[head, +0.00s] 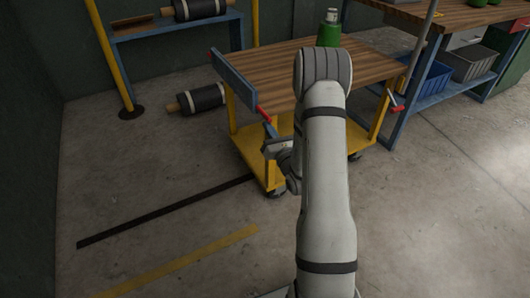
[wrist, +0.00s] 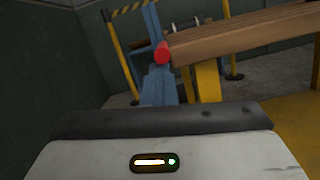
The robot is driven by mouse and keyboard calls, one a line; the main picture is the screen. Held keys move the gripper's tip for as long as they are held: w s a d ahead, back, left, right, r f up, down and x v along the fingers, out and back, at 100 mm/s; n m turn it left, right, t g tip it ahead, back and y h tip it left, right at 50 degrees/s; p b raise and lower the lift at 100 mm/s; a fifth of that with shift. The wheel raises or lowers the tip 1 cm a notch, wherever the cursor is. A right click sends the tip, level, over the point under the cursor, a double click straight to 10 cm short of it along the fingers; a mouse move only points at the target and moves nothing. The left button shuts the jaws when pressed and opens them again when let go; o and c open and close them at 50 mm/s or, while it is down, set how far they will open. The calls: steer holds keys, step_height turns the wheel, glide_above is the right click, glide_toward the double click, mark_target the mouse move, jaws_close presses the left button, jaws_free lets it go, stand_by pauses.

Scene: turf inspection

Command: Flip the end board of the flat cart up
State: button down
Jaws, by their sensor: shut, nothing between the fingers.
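The flat cart (head: 300,65) has a wooden top on a yellow frame. Its blue end board (head: 234,77) runs along the top's left end, outer face towards me; I cannot tell its exact angle. A red tip (head: 263,112) shows by its near corner. In the wrist view a red tip (wrist: 162,53) and a blue part (wrist: 157,86) stand beside the cart's wooden top (wrist: 240,38). My gripper (head: 277,147) is shut and empty, low beside the cart's near left corner, below the top. My arm partly hides it; I cannot tell whether it touches the board.
A green bottle (head: 328,30) stands on the cart's far side. A workbench with bins (head: 472,62) is at right. The left floor is clear, with painted stripes.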

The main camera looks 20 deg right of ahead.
steer(key=shift+d+r, duration=0.1)
steer(key=s+f+b, duration=0.2)
steer(key=s+f, duration=0.4)
steer(key=s, duration=0.3)
steer(key=shift+s+f, duration=0.3)
steer(key=shift+s, duration=0.1)
steer(key=shift+r, duration=0.1)
